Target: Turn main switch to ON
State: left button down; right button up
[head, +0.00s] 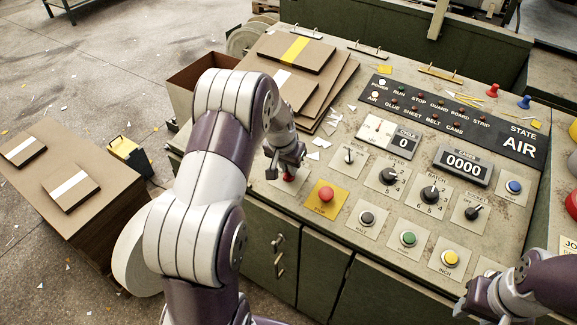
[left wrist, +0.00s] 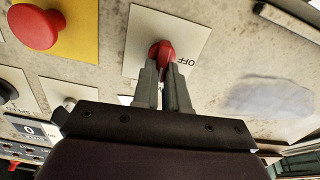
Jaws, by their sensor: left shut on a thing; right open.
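The main switch (left wrist: 162,52) is a red knob on a pale square plate (left wrist: 140,38), with the word OFF readable beside it in the left wrist view. My left gripper (left wrist: 167,66) is shut on this red knob, its two grey fingers on either side of it. In the head view my left gripper (head: 287,173) reaches down onto the red knob at the panel's left front, largely covering it. The knob's exact angle and any ON mark are hidden. My right gripper (head: 462,305) is at the lower right, apart from the panel's controls, open and empty.
A red stop button (head: 326,194) on a yellow plate sits just right of the switch. Several knobs and push buttons, such as the green button (head: 408,239), fill the panel. Stacked boards (head: 335,85) lie behind my left arm. A cardboard-topped stack (head: 40,215) stands at left.

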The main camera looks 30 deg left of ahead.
pick_arm(q)
jog(key=shift+s+d+f+m, duration=0.1)
jog(key=shift+m, duration=0.5)
jog(key=c, duration=1.2)
grip_release()
jog(key=shift+o, duration=0.2)
jog(key=shift+s, duration=0.1)
jog(key=shift+r, duration=0.55)
jog(key=v, duration=1.2)
jog(key=shift+s+f, duration=0.1)
